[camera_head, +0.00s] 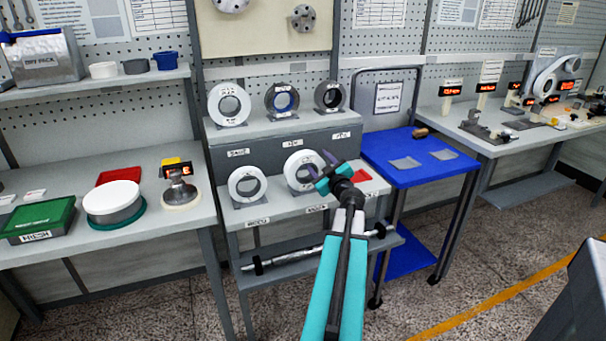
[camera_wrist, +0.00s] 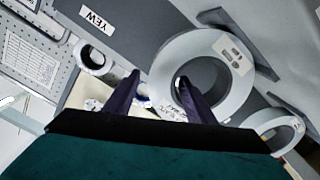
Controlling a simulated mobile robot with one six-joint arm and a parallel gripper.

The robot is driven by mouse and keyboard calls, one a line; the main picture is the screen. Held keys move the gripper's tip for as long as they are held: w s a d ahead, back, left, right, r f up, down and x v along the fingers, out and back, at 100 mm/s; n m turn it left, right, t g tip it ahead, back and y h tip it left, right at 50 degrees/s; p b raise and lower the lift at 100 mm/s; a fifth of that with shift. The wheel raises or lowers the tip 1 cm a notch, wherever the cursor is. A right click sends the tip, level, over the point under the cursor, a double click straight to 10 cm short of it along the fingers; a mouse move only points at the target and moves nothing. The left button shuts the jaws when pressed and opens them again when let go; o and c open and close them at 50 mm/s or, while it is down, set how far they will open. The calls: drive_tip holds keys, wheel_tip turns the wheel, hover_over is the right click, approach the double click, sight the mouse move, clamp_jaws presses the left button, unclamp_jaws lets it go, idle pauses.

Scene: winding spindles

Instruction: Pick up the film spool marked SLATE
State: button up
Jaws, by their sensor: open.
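Several film spools stand on edge on a two-step grey rack. On the lower step are a white spool on the left (camera_head: 233,186) and a white spool in the middle (camera_head: 293,163). On the upper step stand a white spool (camera_head: 216,95), a blue-cored spool (camera_head: 271,101) and a black-cored spool (camera_head: 321,98). The label plates are too small to read in the head view, so I cannot tell which is SLATE. My gripper (camera_head: 329,167) is open at the lower middle spool, partly covering it. In the wrist view, a large pale spool (camera_wrist: 238,85) fills the space beyond my gripper (camera_wrist: 158,77); contact is unclear.
A plate reading YEW (camera_wrist: 95,20) shows in the wrist view. A red patch (camera_head: 363,177) lies right of the spools. A blue cart (camera_head: 395,178) stands right of the rack. The left bench holds a white round tub (camera_head: 112,196) and a green tray (camera_head: 40,215).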

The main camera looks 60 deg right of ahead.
drive_tip(key=shift+b+x, duration=0.3)
drive_tip(key=shift+x, duration=2.25)
drive_tip(key=shift+a, duration=0.1)
clamp_jaws()
